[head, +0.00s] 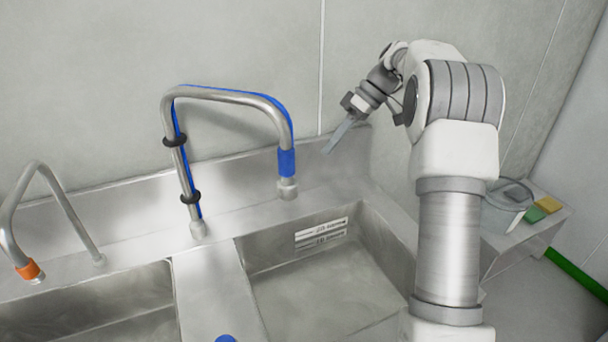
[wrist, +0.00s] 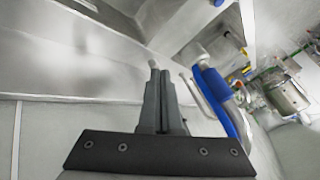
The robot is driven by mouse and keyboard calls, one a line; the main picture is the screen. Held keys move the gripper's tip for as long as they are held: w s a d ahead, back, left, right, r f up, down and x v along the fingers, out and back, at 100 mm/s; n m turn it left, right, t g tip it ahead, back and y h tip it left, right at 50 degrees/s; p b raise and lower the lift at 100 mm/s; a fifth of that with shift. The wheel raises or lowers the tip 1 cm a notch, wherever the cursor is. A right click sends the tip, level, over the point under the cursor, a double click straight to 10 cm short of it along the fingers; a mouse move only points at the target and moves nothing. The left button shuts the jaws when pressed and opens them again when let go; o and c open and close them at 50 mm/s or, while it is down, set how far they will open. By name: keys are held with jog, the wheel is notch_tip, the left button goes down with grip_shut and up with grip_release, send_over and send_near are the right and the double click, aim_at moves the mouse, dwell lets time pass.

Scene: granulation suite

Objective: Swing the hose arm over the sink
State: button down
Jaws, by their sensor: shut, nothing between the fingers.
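The hose arm (head: 225,95) is a bent steel pipe with a blue hose strapped along it by black clips. It rises from the ledge behind the sink, and its blue-sleeved outlet (head: 287,165) hangs to the right, near the back edge of the right basin. The steel sink (head: 325,285) has two basins with a divider between. My gripper (head: 330,147) is shut and empty, to the right of the outlet and apart from it, close to the back wall. In the wrist view, the shut fingers (wrist: 154,68) point ahead and the blue sleeve (wrist: 215,90) shows just to their right.
A second steel spout (head: 45,180) with an orange collar (head: 29,271) stands over the left basin. A grey pail (head: 508,205) and green and yellow items sit on a surface at the right. The back wall is close behind my gripper. The space above the right basin is clear.

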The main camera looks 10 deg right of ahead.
jog(key=s+a+f, duration=0.3)
jog(key=a+f, duration=0.2)
jog(key=a, duration=0.2)
jog(key=shift+f+p, duration=0.25)
jog(key=shift+p, duration=0.05)
jog(key=shift+a, duration=0.15)
